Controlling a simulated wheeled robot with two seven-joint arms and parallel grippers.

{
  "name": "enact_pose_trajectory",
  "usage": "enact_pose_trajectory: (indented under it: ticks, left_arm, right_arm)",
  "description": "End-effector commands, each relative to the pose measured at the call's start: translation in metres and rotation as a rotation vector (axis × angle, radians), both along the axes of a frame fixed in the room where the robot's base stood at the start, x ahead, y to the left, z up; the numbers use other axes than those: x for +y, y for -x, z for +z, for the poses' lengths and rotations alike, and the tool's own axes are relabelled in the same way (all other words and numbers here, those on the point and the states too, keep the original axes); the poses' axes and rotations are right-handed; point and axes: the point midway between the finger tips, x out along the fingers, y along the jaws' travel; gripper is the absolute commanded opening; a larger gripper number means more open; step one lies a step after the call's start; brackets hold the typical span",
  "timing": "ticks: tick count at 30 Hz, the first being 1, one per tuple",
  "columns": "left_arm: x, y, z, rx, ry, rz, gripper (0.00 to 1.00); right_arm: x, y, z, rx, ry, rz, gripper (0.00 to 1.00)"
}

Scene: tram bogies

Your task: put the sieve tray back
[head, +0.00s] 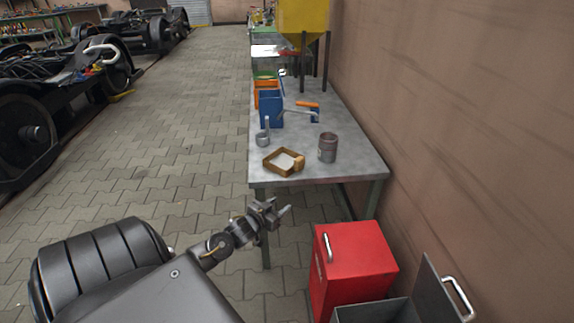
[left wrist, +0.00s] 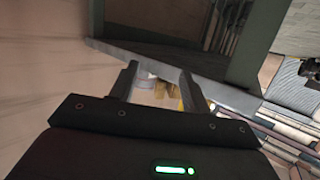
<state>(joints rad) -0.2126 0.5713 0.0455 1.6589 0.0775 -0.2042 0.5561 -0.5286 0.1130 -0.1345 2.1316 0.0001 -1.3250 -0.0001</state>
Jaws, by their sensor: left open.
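A small wooden-framed tray (head: 270,167), light inside and with a tan block at its right end, lies near the front of the grey table (head: 345,172); it looks like the sieve tray, though its mesh is too small to tell. My left gripper (head: 281,208) is open and empty, in front of the table's near edge and apart from the tray. In the left wrist view, my left gripper (left wrist: 158,72) shows spread fingers near the table edge, with small whitish and yellow-brown things partly seen between them. My right gripper is not in view.
A brown can (head: 327,148) stands right of the tray, and a grey metal cup (head: 263,139) behind it. Blue (head: 271,110) and orange (head: 264,93) bins stand farther back. A red cabinet (head: 350,262) and an open grey box (head: 385,311) are at lower right.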

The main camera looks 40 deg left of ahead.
Motion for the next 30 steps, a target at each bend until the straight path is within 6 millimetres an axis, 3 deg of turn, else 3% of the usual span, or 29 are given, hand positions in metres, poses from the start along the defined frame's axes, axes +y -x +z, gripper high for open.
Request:
enact_pose_trajectory:
  ticks: [3, 8, 13, 21, 30]
  left_arm:
    - [0.025, -0.022, 0.051, -0.156, -0.001, -0.030, 0.47]
    - [0.036, -0.030, 0.082, -0.243, 0.004, -0.055, 0.47]
    - [0.037, -0.038, 0.084, -0.250, 0.006, -0.057, 0.47]
    - [0.042, -0.077, 0.083, -0.248, 0.006, -0.055, 0.47]
    - [0.043, -0.088, 0.083, -0.247, 0.005, -0.055, 0.47]
  right_arm:
    - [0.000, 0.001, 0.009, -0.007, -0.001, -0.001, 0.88]
    - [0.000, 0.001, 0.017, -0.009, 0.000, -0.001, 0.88]
    - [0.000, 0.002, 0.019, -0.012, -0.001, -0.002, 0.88]
    - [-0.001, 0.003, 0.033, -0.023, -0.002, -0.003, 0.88]
    - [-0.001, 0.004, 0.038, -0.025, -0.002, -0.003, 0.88]
